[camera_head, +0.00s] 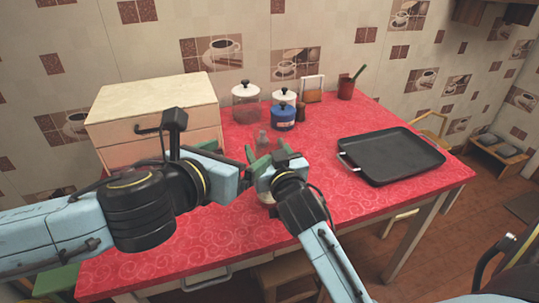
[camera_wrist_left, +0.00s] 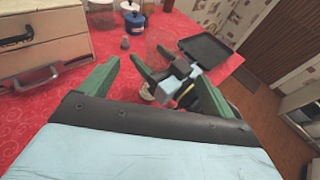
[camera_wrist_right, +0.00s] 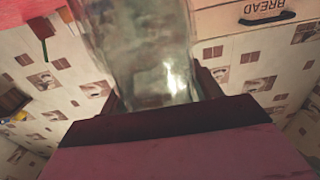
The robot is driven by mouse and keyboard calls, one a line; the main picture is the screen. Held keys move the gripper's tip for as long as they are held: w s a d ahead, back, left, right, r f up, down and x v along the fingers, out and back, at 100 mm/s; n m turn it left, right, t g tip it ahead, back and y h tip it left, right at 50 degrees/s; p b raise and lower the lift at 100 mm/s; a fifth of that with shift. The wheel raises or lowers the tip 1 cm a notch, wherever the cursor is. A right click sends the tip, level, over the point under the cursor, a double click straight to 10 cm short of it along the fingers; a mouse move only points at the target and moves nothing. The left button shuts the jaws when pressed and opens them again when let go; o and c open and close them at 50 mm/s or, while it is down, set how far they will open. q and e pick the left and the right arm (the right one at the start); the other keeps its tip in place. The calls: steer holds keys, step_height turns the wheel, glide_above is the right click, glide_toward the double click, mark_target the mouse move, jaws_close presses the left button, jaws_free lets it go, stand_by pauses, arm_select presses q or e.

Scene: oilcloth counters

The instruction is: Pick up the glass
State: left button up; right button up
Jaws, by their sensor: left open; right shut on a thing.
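The clear glass (camera_wrist_right: 150,50) fills the upper middle of the right wrist view, between the fingers of my right gripper (camera_wrist_right: 158,85), which is shut on it. In the head view my right gripper (camera_head: 267,150) is above the red counter near its middle; I cannot make out the glass's outline there. My left gripper (camera_head: 238,162) is just left of the right one, open and with nothing seen between its fingers. In the left wrist view its green fingers (camera_wrist_left: 155,68) are spread, with part of my right gripper beyond them.
A wooden bread box (camera_head: 150,112) stands at the left of the red counter (camera_head: 190,240). Lidded canisters, including a blue one (camera_head: 283,119), stand behind the grippers, with a small grey item (camera_head: 262,139) nearer. A black tray (camera_head: 392,156) lies right. The front left counter is clear.

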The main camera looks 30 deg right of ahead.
arm_select(q)
glide_toward(276, 130)
steer(key=shift+w+a+f, duration=0.15)
steer(key=shift+a+f, duration=0.05)
steer(key=shift+f, duration=0.2)
steer(key=shift+d+r+x, duration=0.1)
steer(key=shift+r+x, duration=0.05)
steer(key=shift+x, duration=1.15)
steer(key=shift+d+r+x, duration=0.1)
steer(key=shift+r+x, duration=0.05)
steer(key=shift+x, duration=1.15)
steer(key=c, duration=1.5)
steer(key=shift+r, duration=0.1)
step_height(276, 130, up, 10)
steer(key=shift+f, duration=0.1)
